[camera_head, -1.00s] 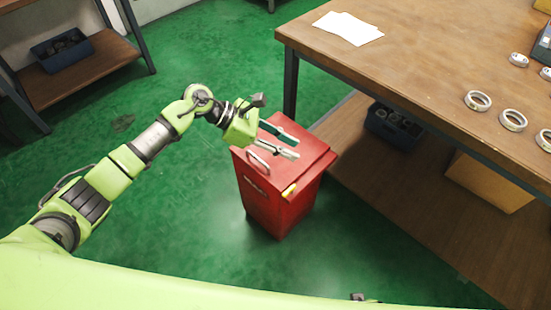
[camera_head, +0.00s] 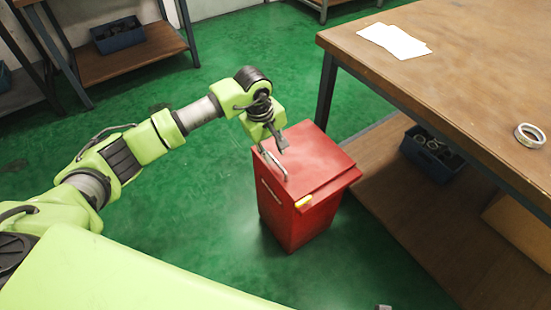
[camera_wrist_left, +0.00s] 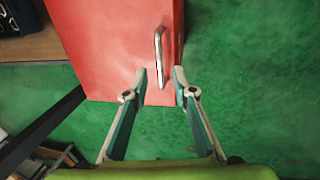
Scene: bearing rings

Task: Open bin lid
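The red bin (camera_head: 297,215) stands upright on the green floor beside the table, its red lid (camera_head: 314,160) closed. A metal bar handle (camera_head: 274,163) runs along the lid's left side; it also shows in the left wrist view (camera_wrist_left: 159,50). My left gripper (camera_head: 271,151) is above the lid's left edge, close to the handle. In the left wrist view the two fingers of this gripper (camera_wrist_left: 160,78) are apart, and the handle lies just ahead, in line with the gap between them. Contact cannot be seen. My right gripper is not in view.
A wooden table (camera_head: 440,95) with paper sheets (camera_head: 395,41) and a metal ring (camera_head: 529,136) stands right of the bin. A dark crate (camera_head: 432,153) sits on its lower shelf. Another shelf with a crate (camera_head: 118,35) is at the back left. Floor in front of the bin is clear.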

